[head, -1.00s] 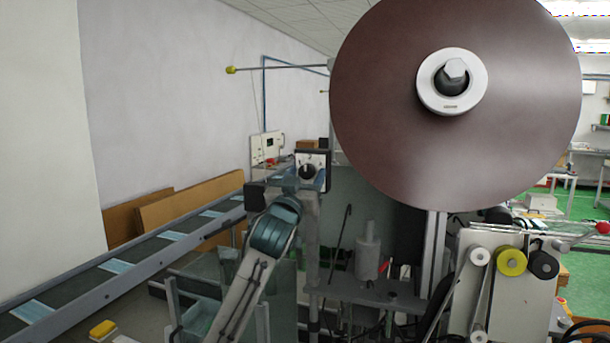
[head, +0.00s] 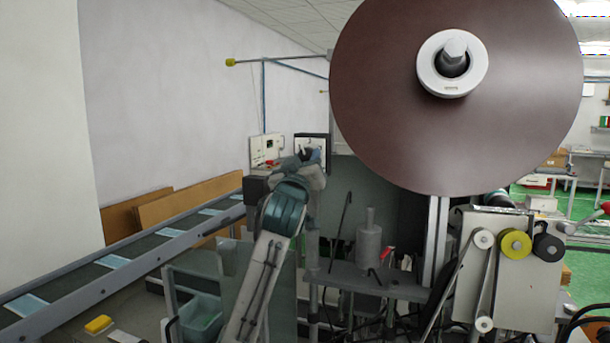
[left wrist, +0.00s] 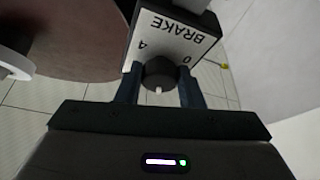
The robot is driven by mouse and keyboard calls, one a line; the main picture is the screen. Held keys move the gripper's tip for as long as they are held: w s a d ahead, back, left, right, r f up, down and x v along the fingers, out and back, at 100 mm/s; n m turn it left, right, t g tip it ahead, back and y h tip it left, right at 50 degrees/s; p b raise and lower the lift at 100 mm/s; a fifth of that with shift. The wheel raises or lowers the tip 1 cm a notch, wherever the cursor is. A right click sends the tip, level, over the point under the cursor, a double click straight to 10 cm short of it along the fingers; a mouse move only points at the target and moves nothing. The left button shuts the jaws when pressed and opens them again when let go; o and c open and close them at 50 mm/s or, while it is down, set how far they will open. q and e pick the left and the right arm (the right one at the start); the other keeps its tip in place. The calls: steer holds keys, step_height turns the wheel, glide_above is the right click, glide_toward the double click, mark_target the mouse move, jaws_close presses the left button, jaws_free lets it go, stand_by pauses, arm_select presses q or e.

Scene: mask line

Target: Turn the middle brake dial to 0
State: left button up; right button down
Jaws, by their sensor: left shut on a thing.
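The brake dial (left wrist: 159,72) is a dark round knob with a small white mark. It sits on a white plate (left wrist: 172,34) lettered BRAKE, with 4 and 0 beside the knob, all upside down in the left wrist view. The white mark points toward the bottom of that view, away from the lettering. My left gripper (left wrist: 160,80) is shut on the dial, one finger on each side. In the head view my left gripper (head: 308,156) covers most of the dial, and part of its dark-framed box (head: 323,143) shows. My right gripper is not in view.
A large brown reel (head: 400,130) fills the upper right. A conveyor (head: 140,255) with several blue masks runs along the left. A grey cylinder (head: 368,245) and a roller panel (head: 510,285) stand to the right of my left arm.

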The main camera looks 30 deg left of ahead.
arm_select(q)
steer(key=n+g+y+b, duration=0.1)
steer(key=n+b, duration=0.2)
steer(key=n, duration=0.1)
steer(key=n+g+y+b, duration=0.1)
steer(key=n+b, duration=0.2)
steer(key=n, duration=0.1)
steer(key=n+g+y+b, duration=0.1)
steer(key=n+g+b, duration=0.1)
steer(key=n+b, duration=0.1)
steer(key=shift+d+n+y, duration=0.3)
steer(key=shift+n, duration=0.2)
steer(key=n+g+b, duration=0.1)
steer(key=n, duration=0.2)
steer(key=shift+r, duration=0.2)
steer(key=n+b, duration=0.1)
steer(key=n+g+b, duration=0.1)
steer(key=n, duration=0.1)
steer(key=shift+r+g+h, duration=0.15)
steer(key=shift+g+h, duration=0.15)
steer(key=shift+h, duration=0.1)
steer(key=n+h+b, duration=0.1)
steer(key=n, duration=0.2)
steer(key=shift+r+g, duration=0.15)
steer(key=shift+g, duration=0.25)
steer(key=shift+n+h, duration=0.4)
steer(key=shift+n, duration=0.3)
steer(key=o, duration=1)
